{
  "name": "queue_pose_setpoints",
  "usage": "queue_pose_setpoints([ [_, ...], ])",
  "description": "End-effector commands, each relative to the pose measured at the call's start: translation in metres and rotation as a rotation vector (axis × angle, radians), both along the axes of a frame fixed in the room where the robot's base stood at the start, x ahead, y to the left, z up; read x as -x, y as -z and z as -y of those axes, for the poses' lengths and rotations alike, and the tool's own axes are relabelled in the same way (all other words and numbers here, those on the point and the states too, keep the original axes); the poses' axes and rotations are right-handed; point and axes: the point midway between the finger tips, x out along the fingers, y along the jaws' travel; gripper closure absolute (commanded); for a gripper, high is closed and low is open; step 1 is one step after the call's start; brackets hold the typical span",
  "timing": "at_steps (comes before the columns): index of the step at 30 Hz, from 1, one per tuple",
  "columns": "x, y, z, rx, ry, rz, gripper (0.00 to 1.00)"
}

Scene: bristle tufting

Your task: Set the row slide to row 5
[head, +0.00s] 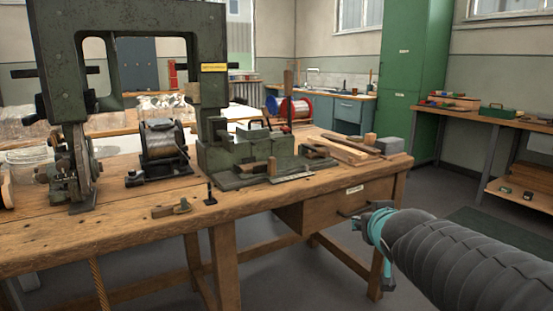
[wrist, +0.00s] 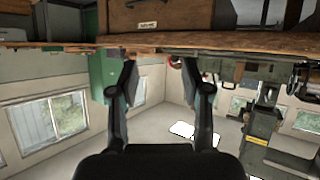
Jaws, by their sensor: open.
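The green tufting machine (head: 215,95) stands on the wooden workbench (head: 120,232). At the foot of its column is a green base (head: 232,157) with a low flat slide assembly (head: 240,180) in front and a pale strip (head: 293,177) at its right. This looks like the row slide area, but row marks are too small to read. My gripper (head: 372,228) is right of the bench, in front of its drawer and apart from the slide. In the wrist view, my gripper (wrist: 157,68) has its two fingers spread with nothing between them; the view is upside down.
A wire spool (head: 163,145) stands left of the base. Wooden pieces (head: 345,150) and a grey block (head: 389,148) lie at the bench's right end. A small black upright piece (head: 210,194) is near the front edge. Floor right of the bench is open.

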Motion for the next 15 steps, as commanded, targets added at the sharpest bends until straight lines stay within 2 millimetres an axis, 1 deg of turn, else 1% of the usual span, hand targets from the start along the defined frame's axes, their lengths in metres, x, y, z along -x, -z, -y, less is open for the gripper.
queue_pose_setpoints([
  [1, -0.029, -0.009, -0.011, -0.005, -0.044, 0.064, 0.52],
  [2, -0.045, -0.016, -0.019, -0.012, -0.074, 0.106, 0.52],
  [3, -0.064, -0.025, -0.031, -0.025, -0.119, 0.158, 0.52],
  [5, -0.088, -0.034, -0.051, -0.047, -0.195, 0.227, 0.52],
  [6, -0.102, -0.039, -0.064, -0.064, -0.247, 0.268, 0.52],
  [9, -0.128, -0.046, -0.097, -0.111, -0.375, 0.341, 0.52],
  [10, -0.133, -0.047, -0.106, -0.125, -0.41, 0.356, 0.52],
  [12, -0.142, -0.048, -0.123, -0.157, -0.482, 0.383, 0.52],
  [15, -0.148, -0.047, -0.141, -0.189, -0.556, 0.404, 0.52],
])
